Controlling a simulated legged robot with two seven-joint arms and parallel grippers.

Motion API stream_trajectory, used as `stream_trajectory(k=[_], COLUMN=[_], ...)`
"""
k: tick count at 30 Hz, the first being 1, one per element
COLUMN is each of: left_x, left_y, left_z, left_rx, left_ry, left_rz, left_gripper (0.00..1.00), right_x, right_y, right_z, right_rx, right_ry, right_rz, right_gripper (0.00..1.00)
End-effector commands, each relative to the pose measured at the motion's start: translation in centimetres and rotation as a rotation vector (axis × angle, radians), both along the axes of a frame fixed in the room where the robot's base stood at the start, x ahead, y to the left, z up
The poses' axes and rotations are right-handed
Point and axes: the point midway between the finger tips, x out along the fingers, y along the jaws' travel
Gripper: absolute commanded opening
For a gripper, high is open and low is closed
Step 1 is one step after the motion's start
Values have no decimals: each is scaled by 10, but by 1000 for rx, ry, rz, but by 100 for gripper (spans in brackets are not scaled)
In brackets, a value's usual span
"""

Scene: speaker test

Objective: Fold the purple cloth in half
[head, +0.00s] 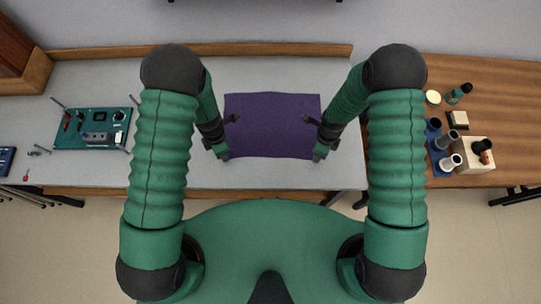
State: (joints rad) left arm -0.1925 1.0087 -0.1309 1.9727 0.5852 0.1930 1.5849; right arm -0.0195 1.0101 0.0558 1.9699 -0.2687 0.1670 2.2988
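The purple cloth (272,125) lies flat and spread out on the grey table in the middle of the head view. My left gripper (231,137) is over the cloth's left edge, with its fingers spread apart. My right gripper (313,138) is over the cloth's right edge, with its fingers also spread apart. Nothing shows between the fingers of either gripper. Whether the fingers touch the cloth cannot be told from above. The grippers hide small parts of the cloth's left and right edges.
A green circuit board (97,128) lies on the left of the grey table (270,175). A wooden table (500,115) on the right holds a blue rack (436,157) with cups, a beige block (466,160) and a bottle (456,96). The grey table around the cloth is clear.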

Motion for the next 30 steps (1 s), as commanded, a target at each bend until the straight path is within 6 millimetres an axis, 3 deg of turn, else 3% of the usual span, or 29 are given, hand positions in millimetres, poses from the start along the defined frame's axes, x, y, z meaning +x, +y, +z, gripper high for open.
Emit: stream_trajectory(k=[17, 30], left_x=[-1, -1], left_y=[0, 0], left_z=[-3, -2], left_rx=[-3, -3], left_ry=[4, 3], left_rz=[-2, -2], left_gripper=[0, 0], right_x=[-3, -3], right_y=[-1, -1], right_z=[-4, -4], right_rx=[-4, -5], right_ry=[7, 9], right_rz=[-1, -1], right_gripper=[1, 0])
